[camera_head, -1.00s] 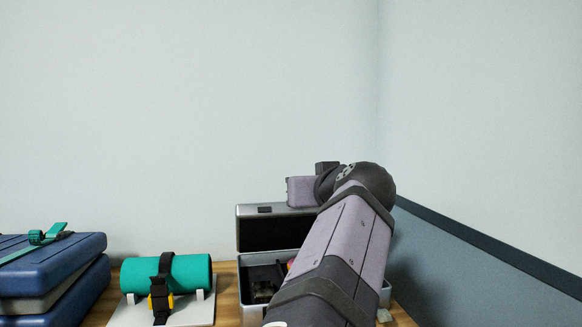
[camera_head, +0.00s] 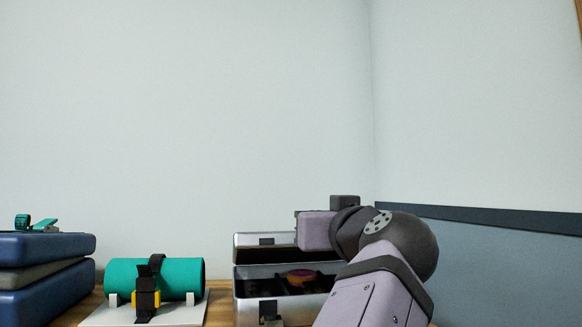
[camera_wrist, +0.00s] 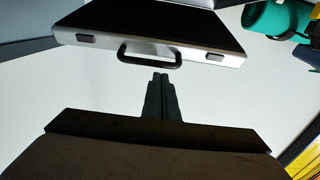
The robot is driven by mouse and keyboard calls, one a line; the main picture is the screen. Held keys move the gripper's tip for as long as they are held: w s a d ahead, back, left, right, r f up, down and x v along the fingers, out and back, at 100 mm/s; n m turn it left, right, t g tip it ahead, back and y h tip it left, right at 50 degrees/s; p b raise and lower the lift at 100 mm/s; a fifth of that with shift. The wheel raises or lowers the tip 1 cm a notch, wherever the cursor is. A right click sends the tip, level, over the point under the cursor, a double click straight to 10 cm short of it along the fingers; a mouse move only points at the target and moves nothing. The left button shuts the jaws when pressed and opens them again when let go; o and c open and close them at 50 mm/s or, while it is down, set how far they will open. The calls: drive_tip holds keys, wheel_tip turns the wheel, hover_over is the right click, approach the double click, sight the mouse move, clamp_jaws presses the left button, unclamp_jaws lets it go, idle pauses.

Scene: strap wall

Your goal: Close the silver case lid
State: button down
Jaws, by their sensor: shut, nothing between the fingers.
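The silver case (camera_head: 249,287) stands on the table with its lid (camera_head: 250,241) partly open, tilted above the body with a dark gap beneath. In the wrist view, the lid (camera_wrist: 194,50) shows a silver edge with two dark latches, a black handle (camera_wrist: 150,63) and a black face. My gripper (camera_wrist: 161,75) is shut and empty, its fingertips just by the handle; I cannot tell whether they touch. In the head view the fingers are hidden, and my wrist covers the right part of the lid.
A round orange and purple item (camera_head: 301,276) lies inside the case. To the left, a teal roll (camera_head: 180,276) with a black strap rests on a white stand (camera_head: 185,315). Blue stacked cases (camera_head: 45,276) are at the far left. A blue-grey panel (camera_head: 500,275) runs along the right wall.

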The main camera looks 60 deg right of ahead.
drive_tip(key=shift+s+a+f+b, duration=0.2)
drive_tip(key=shift+f+b, duration=0.55)
drive_tip(key=shift+b, duration=0.1)
drive_tip(key=shift+s+a+f+b, duration=0.25)
drive_tip(key=shift+f+b, duration=0.5)
drive_tip(key=shift+b, duration=0.1)
drive_tip(key=shift+s+a+f+b, duration=0.2)
drive_tip(key=shift+f+b, duration=0.55)
drive_tip(key=shift+b, duration=0.1)
drive_tip(key=shift+r, duration=0.15)
wheel_tip(320, 180, up, 10)
drive_tip(key=p, duration=0.7)
